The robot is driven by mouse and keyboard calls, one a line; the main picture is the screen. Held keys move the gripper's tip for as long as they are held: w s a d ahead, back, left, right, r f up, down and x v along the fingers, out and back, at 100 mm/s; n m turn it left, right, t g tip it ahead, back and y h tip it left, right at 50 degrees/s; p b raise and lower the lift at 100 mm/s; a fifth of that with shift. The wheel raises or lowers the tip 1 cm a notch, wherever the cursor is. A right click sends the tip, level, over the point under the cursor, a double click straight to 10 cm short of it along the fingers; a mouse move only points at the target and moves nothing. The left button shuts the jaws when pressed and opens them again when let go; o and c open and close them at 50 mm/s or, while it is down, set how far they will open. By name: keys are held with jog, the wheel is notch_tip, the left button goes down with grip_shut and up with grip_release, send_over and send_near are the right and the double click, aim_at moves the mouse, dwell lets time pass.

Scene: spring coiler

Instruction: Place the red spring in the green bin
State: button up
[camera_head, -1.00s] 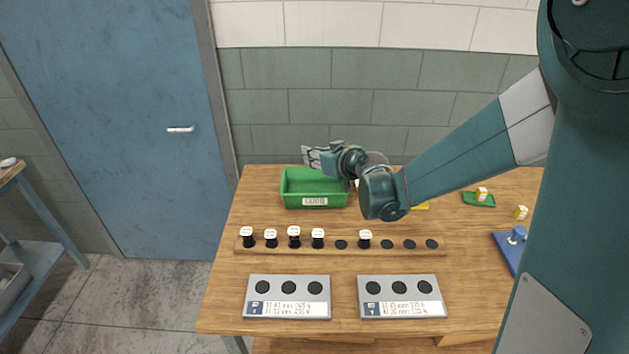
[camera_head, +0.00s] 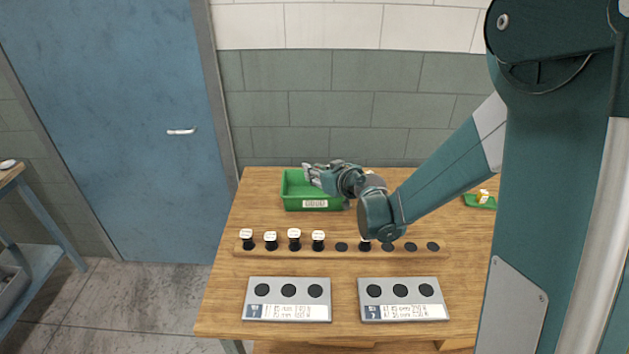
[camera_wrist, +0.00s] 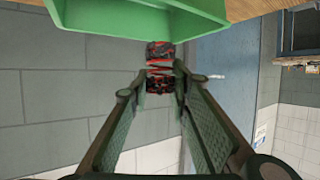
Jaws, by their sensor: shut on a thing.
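The green bin (camera_head: 294,203) stands at the back left of the wooden table in the head view. It also shows at the top of the wrist view (camera_wrist: 95,18). My gripper (camera_head: 308,173) is over the bin, level with its rim area, with the fingers pointing left. In the wrist view my gripper (camera_wrist: 160,82) is shut on the red spring (camera_wrist: 158,53), a red and black coil between the fingertips. The spring appears close to the bin's edge; I cannot tell whether they touch. The spring is hidden or too small to make out in the head view.
A wooden rack (camera_head: 290,252) with several white-topped black pieces and empty holes lies in front of the bin. Two grey plates (camera_head: 262,311) with black holes lie nearer the front edge. A small green tray (camera_head: 481,204) is at the right. A wall stands behind the table.

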jog(key=shift+f+b, duration=0.35)
jog(key=shift+f, duration=1.5)
jog(key=shift+f+b, duration=0.3)
jog(key=o, duration=0.9)
jog(key=shift+r, duration=0.25)
jog(key=shift+r+p, duration=0.15)
jog(key=shift+p, duration=0.2)
jog(key=shift+p+v, duration=0.6)
jog(key=shift+v, duration=5.35)
